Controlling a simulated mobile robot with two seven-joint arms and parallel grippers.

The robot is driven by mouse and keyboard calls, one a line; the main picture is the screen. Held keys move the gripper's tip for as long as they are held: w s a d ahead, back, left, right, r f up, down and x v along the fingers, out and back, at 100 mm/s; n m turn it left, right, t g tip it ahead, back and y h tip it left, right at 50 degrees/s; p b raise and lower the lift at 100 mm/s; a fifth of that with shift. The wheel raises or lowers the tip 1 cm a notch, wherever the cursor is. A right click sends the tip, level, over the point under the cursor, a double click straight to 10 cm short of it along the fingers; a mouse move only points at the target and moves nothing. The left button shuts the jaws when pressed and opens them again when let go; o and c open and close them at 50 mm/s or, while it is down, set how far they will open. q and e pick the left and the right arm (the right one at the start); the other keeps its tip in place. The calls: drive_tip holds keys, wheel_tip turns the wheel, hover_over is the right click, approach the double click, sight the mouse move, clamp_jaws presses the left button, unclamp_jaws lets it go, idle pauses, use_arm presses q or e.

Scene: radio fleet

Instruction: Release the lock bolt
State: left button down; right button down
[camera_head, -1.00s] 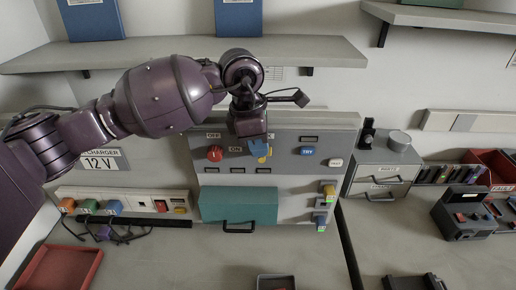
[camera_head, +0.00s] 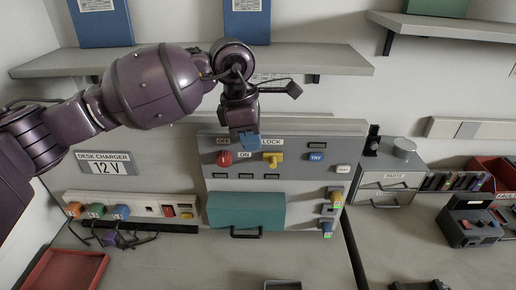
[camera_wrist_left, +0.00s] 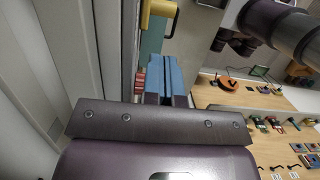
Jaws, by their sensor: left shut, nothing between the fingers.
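The yellow lock bolt (camera_head: 272,158) sits on the grey upright panel (camera_head: 290,178), under the partly hidden LOCK label. My left gripper (camera_head: 249,142) has blue fingers, shut and empty, in front of the panel just up and left of the bolt. A gap shows between them in the head view. In the left wrist view the blue fingertips (camera_wrist_left: 165,72) are together. The red knob (camera_wrist_left: 140,84) is beside them and a yellow part (camera_wrist_left: 158,10) is beyond. The red knob also shows left of the bolt in the head view (camera_head: 224,158). My right gripper is not in view.
A blue TRY button (camera_head: 316,157) and a white button (camera_head: 343,169) are to the bolt's right. A teal cover (camera_head: 246,210) with a handle is below. A charger strip (camera_head: 145,207) stands left; the worktop front is mostly clear.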

use_arm(q)
wheel_tip(320, 180, up, 9)
drive_tip(key=a+p, duration=0.1)
drive_tip(key=p, duration=0.1)
drive_tip(key=shift+w, duration=0.1)
